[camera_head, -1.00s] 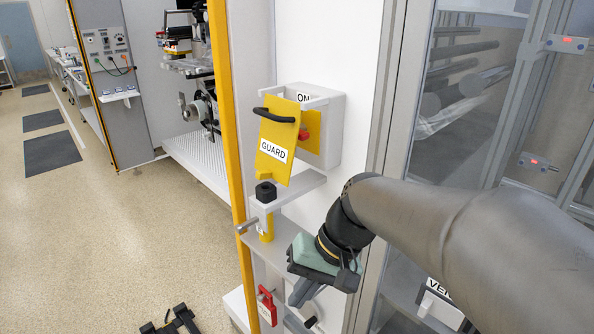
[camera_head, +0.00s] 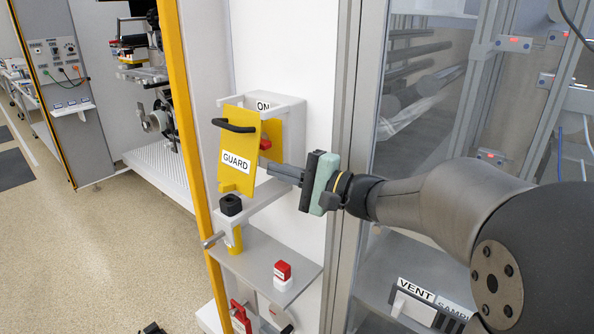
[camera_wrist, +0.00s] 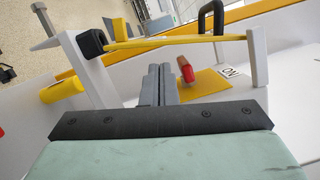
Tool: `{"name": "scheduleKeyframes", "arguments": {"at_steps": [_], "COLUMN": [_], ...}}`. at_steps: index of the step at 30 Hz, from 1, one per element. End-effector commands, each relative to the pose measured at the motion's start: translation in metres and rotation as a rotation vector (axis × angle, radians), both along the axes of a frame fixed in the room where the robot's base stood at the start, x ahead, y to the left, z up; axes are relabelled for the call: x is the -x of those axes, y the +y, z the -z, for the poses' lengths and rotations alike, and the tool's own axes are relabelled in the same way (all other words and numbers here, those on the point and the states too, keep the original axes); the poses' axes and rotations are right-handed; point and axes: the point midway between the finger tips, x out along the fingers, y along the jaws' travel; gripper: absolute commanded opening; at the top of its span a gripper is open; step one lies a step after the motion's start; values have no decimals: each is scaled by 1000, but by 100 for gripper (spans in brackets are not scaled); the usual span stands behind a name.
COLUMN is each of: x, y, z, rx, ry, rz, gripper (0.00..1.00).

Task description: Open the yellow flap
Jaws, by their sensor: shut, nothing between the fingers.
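The yellow flap (camera_head: 238,160) carries a GUARD label and a black handle (camera_head: 234,126). It stands tilted away from the white switch housing (camera_head: 292,140), leaving a gap at its right side. The flap shows nearly edge-on in the wrist view (camera_wrist: 165,42). Behind it are a red switch (camera_wrist: 185,69) and a yellow plate (camera_wrist: 205,83). My gripper (camera_head: 270,167) is shut and empty, its fingers pointing left at the flap's lower right edge. In the wrist view, the fingertips (camera_wrist: 160,66) lie close beside the flap's inner side; I cannot tell whether they touch it.
A black-topped post (camera_head: 231,206) stands just below the flap. A grey shelf (camera_head: 262,262) below holds a red and white button (camera_head: 283,275). A yellow upright (camera_head: 190,150) is at left, and a grey frame post (camera_head: 350,120) with clear panels is at right.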

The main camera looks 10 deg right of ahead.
Motion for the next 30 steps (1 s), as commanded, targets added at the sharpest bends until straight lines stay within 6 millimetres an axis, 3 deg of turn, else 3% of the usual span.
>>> {"name": "scheduleKeyframes", "arguments": {"at_steps": [3, 9, 30], "x": [-10, -21, -19], "y": [18, 35, 41], "z": [-3, -3, -1], "rx": [0, 0, -32], "ry": [3, 2, 33], "rz": [-4, -1, -1], "gripper": [0, 0, 0]}}
